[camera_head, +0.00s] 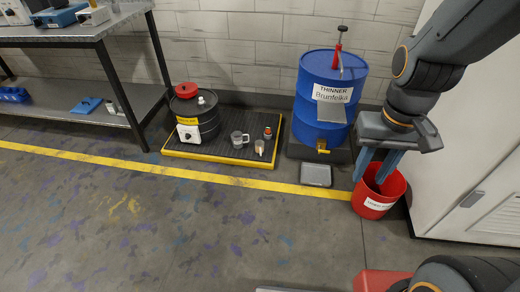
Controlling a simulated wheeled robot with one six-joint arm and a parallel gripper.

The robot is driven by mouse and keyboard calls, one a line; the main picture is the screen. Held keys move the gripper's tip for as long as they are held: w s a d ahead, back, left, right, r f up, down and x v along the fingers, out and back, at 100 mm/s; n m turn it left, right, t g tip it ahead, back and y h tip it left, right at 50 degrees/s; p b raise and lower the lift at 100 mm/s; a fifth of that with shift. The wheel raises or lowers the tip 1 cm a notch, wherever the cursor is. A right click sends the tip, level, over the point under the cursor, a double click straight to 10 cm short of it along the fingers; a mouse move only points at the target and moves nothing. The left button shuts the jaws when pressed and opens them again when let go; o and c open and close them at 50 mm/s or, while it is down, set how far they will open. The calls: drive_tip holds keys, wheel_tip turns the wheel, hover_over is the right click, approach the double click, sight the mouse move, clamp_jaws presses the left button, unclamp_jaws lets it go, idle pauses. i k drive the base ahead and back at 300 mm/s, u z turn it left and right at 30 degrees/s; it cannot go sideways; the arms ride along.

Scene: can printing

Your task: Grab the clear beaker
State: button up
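A clear-looking beaker with a handle (238,140) stands upright on the black grated spill tray (182,156), right of the black drum. A smaller translucent cup (259,147) with tan-orange colour stands just right of it, and I cannot tell what it holds. My gripper (369,181) points down at the right, over or in front of the red bucket. Its two blue-grey fingers are apart, with nothing visible between them. It is well to the right of the beaker and apart from it.
A black drum (207,122) and a small red-topped container (267,133) share the yellow-edged tray. A blue thinner barrel (315,110) stands between tray and gripper, with a grey pan (316,174) before it. A red bucket (375,205) is below my gripper. Open floor lies in front.

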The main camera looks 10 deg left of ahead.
sight(259, 145)
drive_tip(key=u, duration=0.2)
drive_tip(key=i, duration=0.65)
drive_tip(key=u, duration=0.6)
drive_tip(key=i, duration=1.15)
drive_tip(key=u, duration=0.25)
